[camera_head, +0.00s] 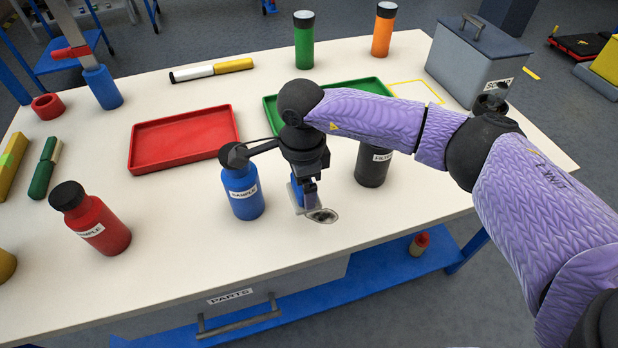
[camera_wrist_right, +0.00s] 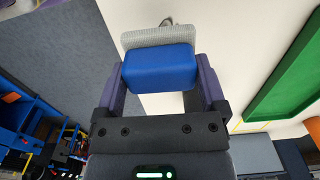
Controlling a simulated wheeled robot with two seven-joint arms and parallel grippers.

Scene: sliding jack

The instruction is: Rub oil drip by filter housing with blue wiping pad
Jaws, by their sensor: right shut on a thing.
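My right gripper (camera_head: 304,196) points down over the table and is shut on the blue wiping pad (camera_head: 294,193). In the right wrist view the gripper (camera_wrist_right: 160,78) holds the pad's blue block (camera_wrist_right: 158,68) between its fingers, with a light grey layer on its far side. The oil drip (camera_head: 324,216) is a dark grey patch on the white table, right beside the pad's lower end. I cannot tell whether the pad touches it. The filter housing (camera_head: 372,166) is a dark labelled cylinder behind and right of the drip. My left gripper is not in view.
A blue sample bottle (camera_head: 243,192) stands close left of my right gripper. A red tray (camera_head: 180,166) and green tray (camera_head: 372,84) lie behind. A red bottle (camera_head: 98,228) stands at the left, a grey bin (camera_head: 470,68) at the back right. The table's front strip is clear.

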